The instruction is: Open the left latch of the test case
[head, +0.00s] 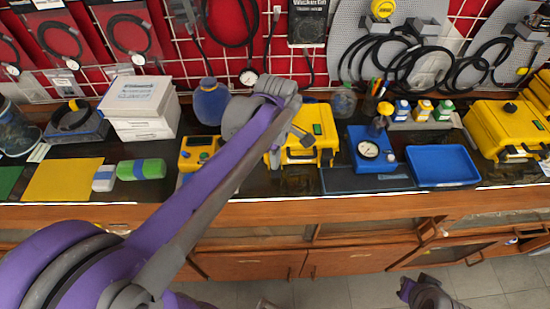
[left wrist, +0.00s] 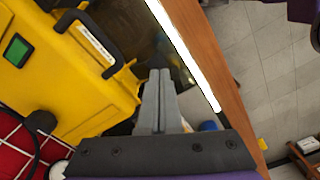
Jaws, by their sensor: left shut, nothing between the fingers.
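The yellow test case (head: 326,128) stands shut on the bench, partly hidden behind my left wrist in the head view. In the left wrist view, the case (left wrist: 60,75) shows a green display, a pale label and a black handle (left wrist: 88,38) at its front. My left gripper (head: 273,160) is at the case's front left corner. In the left wrist view its fingers (left wrist: 159,72) are together and empty, just beside the case front; contact cannot be told. The left latch is not clearly visible. My right gripper (head: 425,292) is low at the bottom right, away from the bench.
A yellow meter (head: 200,142) stands left of the case. A blue gauge unit (head: 370,150) and a blue tray (head: 441,165) stand to its right. Another yellow case (head: 505,125) is at the far right. The bench's front edge (head: 400,195) runs close in front.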

